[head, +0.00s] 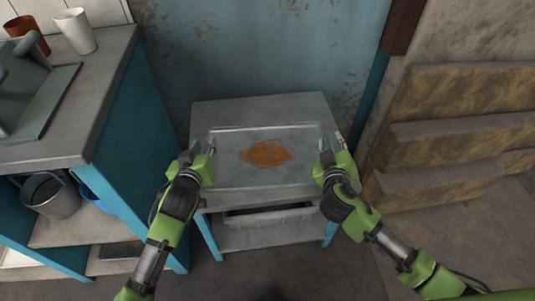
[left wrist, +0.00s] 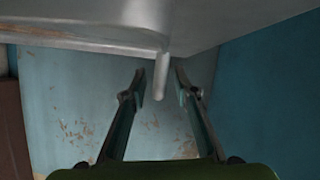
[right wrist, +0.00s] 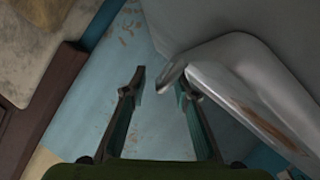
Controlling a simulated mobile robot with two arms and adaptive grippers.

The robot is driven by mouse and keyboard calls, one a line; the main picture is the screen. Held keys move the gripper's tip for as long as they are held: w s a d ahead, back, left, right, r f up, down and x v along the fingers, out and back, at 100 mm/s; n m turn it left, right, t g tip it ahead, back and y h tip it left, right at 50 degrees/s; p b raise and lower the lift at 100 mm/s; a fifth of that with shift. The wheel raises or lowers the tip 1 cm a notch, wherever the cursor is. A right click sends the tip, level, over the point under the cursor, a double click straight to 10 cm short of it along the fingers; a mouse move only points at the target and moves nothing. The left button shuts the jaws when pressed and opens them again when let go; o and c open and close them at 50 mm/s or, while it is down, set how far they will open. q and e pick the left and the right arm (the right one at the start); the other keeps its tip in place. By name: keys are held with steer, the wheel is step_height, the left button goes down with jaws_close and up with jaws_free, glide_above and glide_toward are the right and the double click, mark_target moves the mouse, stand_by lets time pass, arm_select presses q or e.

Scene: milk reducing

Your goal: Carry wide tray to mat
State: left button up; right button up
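The wide tray (head: 225,180) is a shallow grey see-through or metal tray lying flat on a small table, with an orange-brown patch (head: 266,153) in its middle. My left gripper (head: 205,150) is at the tray's left end. In the left wrist view its fingers (left wrist: 158,85) are apart, with a thin handle-like piece (left wrist: 162,72) between their tips. My right gripper (head: 330,148) is at the right end. In the right wrist view its fingers (right wrist: 161,82) are apart, beside a similar handle end (right wrist: 172,74). I cannot pick out the mat with certainty.
Stepped brown blocks (head: 455,125) stand at right.

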arm_select(q)
jaws_close()
arm_select(e)
jaws_close()
arm_select(q)
steer(key=shift+r, duration=0.15)
arm_select(e)
steer(key=shift+r, duration=0.15)
